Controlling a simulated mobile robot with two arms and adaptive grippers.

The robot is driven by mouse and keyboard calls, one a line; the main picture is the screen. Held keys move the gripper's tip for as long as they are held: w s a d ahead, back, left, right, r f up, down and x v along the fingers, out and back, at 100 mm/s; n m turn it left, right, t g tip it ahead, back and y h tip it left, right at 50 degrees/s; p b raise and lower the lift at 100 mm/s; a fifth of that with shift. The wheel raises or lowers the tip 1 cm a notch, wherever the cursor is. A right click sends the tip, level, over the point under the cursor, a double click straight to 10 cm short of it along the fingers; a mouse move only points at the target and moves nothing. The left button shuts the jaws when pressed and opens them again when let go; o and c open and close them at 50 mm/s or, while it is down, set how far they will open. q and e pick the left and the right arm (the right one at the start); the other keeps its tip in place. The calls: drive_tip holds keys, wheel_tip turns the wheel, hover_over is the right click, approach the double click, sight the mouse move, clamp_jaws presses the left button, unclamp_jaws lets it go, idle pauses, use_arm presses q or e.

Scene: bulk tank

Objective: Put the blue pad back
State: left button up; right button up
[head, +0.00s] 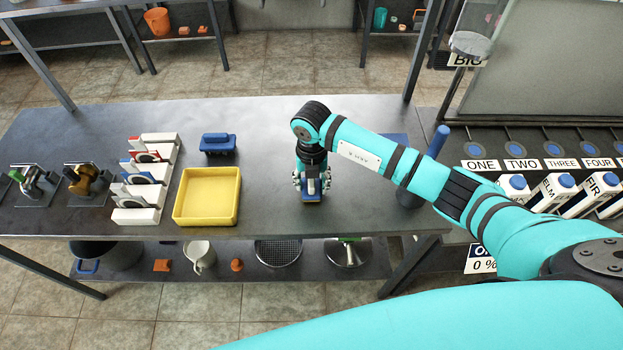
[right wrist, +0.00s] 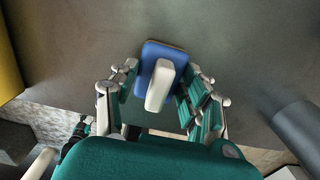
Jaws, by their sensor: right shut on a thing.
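The blue pad (right wrist: 152,55) shows in the right wrist view as a blue block with a white upright grip (right wrist: 160,86) on top. My right gripper (right wrist: 160,95) has its fingers on both sides of it and is shut on it. In the head view the right gripper (head: 312,182) points down at the front middle of the steel table, with the pad (head: 312,196) under it, at or close to the tabletop. Whether the pad touches the table cannot be told. A flat blue patch (head: 396,139) lies behind my right arm, partly hidden. My left gripper is not in view.
A yellow tray (head: 207,197) stands left of the gripper, with a blue-handled block (head: 217,144) behind it. White racks (head: 145,180) and metal fittings (head: 86,180) are further left. A dark cylinder with a blue handle (head: 437,142) stands right. The table's back middle is clear.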

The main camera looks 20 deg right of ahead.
drive_tip(key=shift+f, duration=0.3)
drive_tip(key=o, duration=1)
drive_tip(key=shift+r, duration=0.1)
drive_tip(key=shift+r, duration=0.2)
wheel_tip(320, 180, up, 10)
drive_tip(key=b, duration=0.2)
drive_tip(key=shift+r+b, duration=0.25)
drive_tip(key=shift+b, duration=0.1)
drive_tip(key=shift+r, duration=0.65)
drive_tip(key=shift+a, duration=0.1)
